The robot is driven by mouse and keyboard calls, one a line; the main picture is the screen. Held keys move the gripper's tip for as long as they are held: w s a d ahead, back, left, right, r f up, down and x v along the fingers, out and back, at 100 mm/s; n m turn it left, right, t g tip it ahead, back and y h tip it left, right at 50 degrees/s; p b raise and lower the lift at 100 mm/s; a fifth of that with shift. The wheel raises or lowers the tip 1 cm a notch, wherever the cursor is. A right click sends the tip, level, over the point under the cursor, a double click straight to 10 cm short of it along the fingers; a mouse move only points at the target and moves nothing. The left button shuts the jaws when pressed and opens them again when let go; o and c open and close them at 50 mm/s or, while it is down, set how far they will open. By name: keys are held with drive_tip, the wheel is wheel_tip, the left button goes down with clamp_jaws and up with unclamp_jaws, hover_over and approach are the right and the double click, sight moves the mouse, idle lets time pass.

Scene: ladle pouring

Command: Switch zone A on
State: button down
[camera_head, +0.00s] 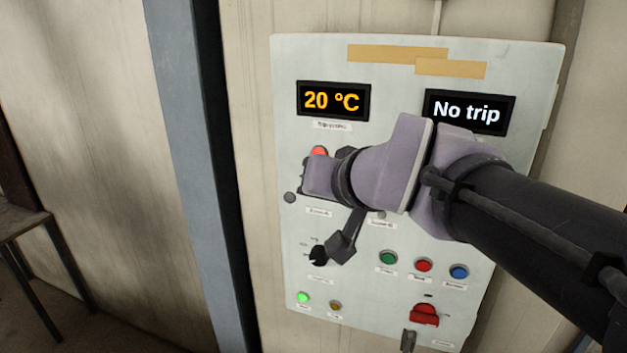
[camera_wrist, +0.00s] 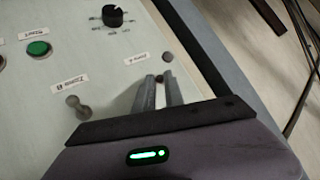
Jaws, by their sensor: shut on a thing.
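My gripper (camera_wrist: 159,88) is at the zone A place on the pale control panel (camera_head: 490,200). Its two fingers are close together, shut on the zone A switch, which the fingers almost wholly hide, so I cannot tell its position. The zone A label (camera_wrist: 135,58) lies just beyond the fingertips in the wrist view; it shows in the head view (camera_head: 318,211) below my gripper. The zone B switch (camera_wrist: 75,106), a grey toggle, stands free to the left in the wrist view, with its label (camera_wrist: 69,83) above. In the head view my wrist hides the fingertips.
A black dial (camera_head: 318,255) sits below. Green (camera_head: 388,258), red (camera_head: 423,265) and blue (camera_head: 459,272) buttons and a red rotary switch (camera_head: 424,315) are lower right. Displays read "20 °C" (camera_head: 333,101) and "No trip" (camera_head: 468,111). A green lamp (camera_head: 303,298) glows. A blue-grey post (camera_head: 185,150) stands left.

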drive_tip(key=c, duration=1.4)
unclamp_jaws()
drive_tip(key=shift+w+a, duration=0.1)
drive_tip(key=shift+c, duration=0.2)
drive_tip(key=p+v, duration=0.2)
drive_tip(key=v, duration=1.5)
drive_tip(key=shift+s+r+p, duration=0.15)
drive_tip(key=shift+s+p, duration=0.05)
drive_tip(key=shift+p, duration=0.15)
drive_tip(key=s+d+f+m+g+b, duration=0.1)
drive_tip(key=s+f+b, duration=0.2)
drive_tip(key=f+b, duration=0.9)
drive_tip(key=s+d+f+m+g+h+b, duration=0.1)
drive_tip(key=f+b, duration=1)
drive_tip(key=f, duration=1.7)
drive_tip(key=s+d+f+m+g+h+b, duration=0.1)
drive_tip(key=s+f+m+g+b, duration=0.1)
drive_tip(key=f+b, duration=1)
wheel_tip(320, 180, down, 8)
drive_tip(key=s+g, duration=0.1)
drive_tip(key=s, duration=0.1)
drive_tip(key=shift+s+d+b, duration=0.25)
drive_tip(key=shift+s+b, duration=0.05)
drive_tip(key=shift+s, duration=0.05)
